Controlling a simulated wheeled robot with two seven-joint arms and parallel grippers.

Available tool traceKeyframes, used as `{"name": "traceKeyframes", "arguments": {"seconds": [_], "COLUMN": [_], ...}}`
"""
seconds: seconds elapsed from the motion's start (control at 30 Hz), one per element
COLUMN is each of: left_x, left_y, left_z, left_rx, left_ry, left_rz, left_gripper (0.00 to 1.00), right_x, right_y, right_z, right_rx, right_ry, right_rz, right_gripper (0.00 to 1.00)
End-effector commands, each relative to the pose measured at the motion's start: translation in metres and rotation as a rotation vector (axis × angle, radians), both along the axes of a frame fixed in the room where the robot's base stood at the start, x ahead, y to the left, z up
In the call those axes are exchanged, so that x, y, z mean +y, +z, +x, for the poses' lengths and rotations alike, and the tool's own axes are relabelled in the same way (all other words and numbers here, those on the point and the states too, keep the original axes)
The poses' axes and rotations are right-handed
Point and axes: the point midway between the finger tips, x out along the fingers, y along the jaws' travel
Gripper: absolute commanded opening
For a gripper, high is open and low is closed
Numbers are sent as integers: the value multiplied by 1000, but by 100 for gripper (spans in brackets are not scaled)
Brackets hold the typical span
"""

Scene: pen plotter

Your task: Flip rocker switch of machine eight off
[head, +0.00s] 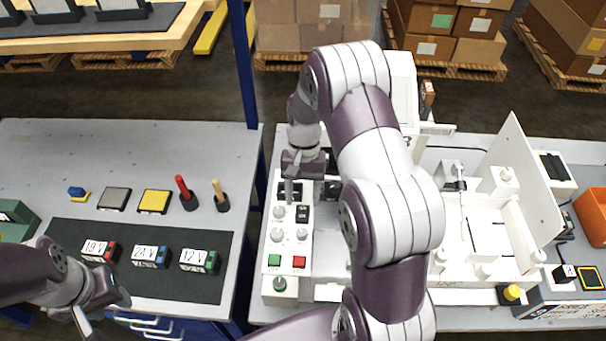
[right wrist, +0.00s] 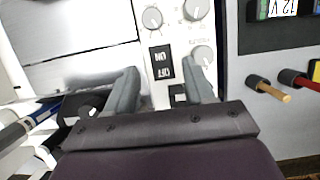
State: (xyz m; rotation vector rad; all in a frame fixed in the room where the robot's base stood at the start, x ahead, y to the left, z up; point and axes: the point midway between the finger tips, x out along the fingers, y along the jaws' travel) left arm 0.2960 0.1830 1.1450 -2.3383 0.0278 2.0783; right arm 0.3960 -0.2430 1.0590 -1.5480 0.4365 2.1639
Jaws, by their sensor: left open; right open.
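A white control panel (head: 290,246) stands in the middle of the head view. Its black rocker switch (head: 302,214) sits at the upper right, beside a round knob (head: 279,212). In the right wrist view the rocker (right wrist: 162,62) shows upside-down ON and OFF lettering. My right gripper (right wrist: 163,88) is open and empty, its fingers spread with the rocker showing between and just beyond them; contact cannot be told. In the head view that gripper (head: 294,188) is over the panel's far end. My left gripper (head: 104,318) is open at the lower left, away from the panel.
Green (head: 274,260) and red (head: 299,261) buttons lie at the panel's near part. A white machine (head: 480,225) stands right of it. Left are labelled voltage blocks (head: 150,256) on a dark mat and upright red (head: 184,187) and wooden (head: 219,190) handles. A blue post (head: 243,70) rises behind.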

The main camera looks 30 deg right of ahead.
Motion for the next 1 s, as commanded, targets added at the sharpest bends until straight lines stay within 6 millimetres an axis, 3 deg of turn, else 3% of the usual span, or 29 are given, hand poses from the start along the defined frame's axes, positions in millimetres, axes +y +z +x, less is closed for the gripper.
{"name": "traceKeyframes", "arguments": {"seconds": [0.03, 0.1, 0.3, 0.47, 1.0], "left_x": [0, 0, 0, 0, 0], "left_y": [-2, 32, 69, 76, 74], "left_z": [0, 0, 0, 0, 0], "left_rx": [0, 1, -1, 0, 0], "left_ry": [0, 0, 0, 0, 0], "left_rz": [0, 0, 0, 0, 0], "left_gripper": [43, 43, 43, 43, 43], "right_x": [-2, -5, -12, -14, -14], "right_y": [12, 43, 76, 82, 80], "right_z": [4, 8, 19, 22, 24], "right_rx": [-5, 0, 1, 0, -7], "right_ry": [0, -1, 0, 0, 8], "right_rz": [-2, 0, 1, 0, 0], "right_gripper": [53, 53, 53, 53, 53]}}
